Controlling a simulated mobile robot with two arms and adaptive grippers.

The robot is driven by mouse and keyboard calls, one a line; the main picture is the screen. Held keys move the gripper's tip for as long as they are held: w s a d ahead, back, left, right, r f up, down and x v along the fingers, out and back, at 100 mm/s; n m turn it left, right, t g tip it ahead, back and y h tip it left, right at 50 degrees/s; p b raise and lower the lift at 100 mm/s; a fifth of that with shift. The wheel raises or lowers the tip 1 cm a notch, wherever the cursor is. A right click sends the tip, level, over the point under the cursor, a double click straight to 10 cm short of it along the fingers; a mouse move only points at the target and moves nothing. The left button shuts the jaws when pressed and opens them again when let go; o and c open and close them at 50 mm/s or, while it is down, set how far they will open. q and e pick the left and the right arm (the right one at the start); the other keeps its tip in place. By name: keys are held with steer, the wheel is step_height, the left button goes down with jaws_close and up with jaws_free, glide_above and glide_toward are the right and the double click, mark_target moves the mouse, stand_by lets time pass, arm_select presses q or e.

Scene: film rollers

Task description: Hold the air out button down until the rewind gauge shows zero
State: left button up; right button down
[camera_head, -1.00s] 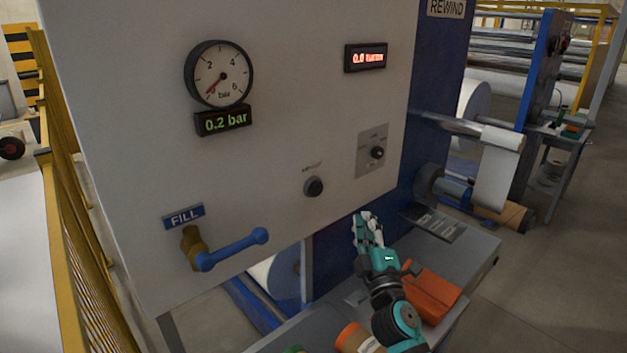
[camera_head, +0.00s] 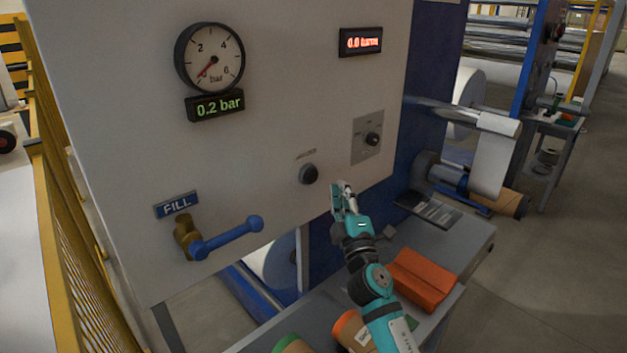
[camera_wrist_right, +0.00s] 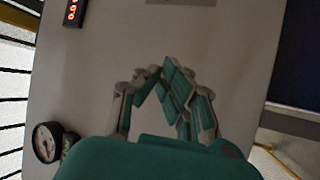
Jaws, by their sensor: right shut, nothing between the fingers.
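The black round air out button (camera_head: 308,174) sits on the white panel under a small unreadable label. The round rewind gauge (camera_head: 209,58) has its red needle at the low end, and the display (camera_head: 215,106) below it reads 0.2 bar. The gauge also shows in the right wrist view (camera_wrist_right: 47,142). My right gripper (camera_head: 341,187) is shut and empty, just right of and below the button, apart from it. In the right wrist view its fingertips (camera_wrist_right: 158,72) meet in front of the bare panel. My left gripper is not in view.
A blue lever (camera_head: 228,237) under a FILL sign sticks out of the panel. A red display (camera_head: 360,42) reads 0.0 and a rotary knob (camera_head: 373,139) sits below it. An orange pouch (camera_head: 420,279) and several rolls lie on the grey bench (camera_head: 465,240).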

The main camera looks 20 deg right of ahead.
mark_target(312, 176)
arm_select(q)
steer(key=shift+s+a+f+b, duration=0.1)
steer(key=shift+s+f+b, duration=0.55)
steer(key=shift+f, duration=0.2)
arm_select(e)
steer(key=shift+w+a, duration=0.25)
steer(key=shift+w, duration=0.4)
steer(key=shift+w+a, duration=0.2)
steer(key=shift+w, duration=0.5)
steer(key=shift+w+a, duration=0.25)
steer(key=shift+w, duration=0.4)
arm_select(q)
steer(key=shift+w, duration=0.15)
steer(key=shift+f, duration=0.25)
arm_select(e)
steer(key=shift+w+a, duration=0.15)
steer(key=shift+w, duration=0.25)
arm_select(q)
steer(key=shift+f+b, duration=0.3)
steer(key=shift+b, duration=0.3)
arm_select(e)
steer(key=shift+w+a, duration=0.2)
steer(key=shift+w, duration=0.3)
stand_by(2.7)
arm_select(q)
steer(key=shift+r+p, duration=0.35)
arm_select(e)
steer(key=shift+s+d, duration=0.3)
steer(key=shift+s, duration=0.55)
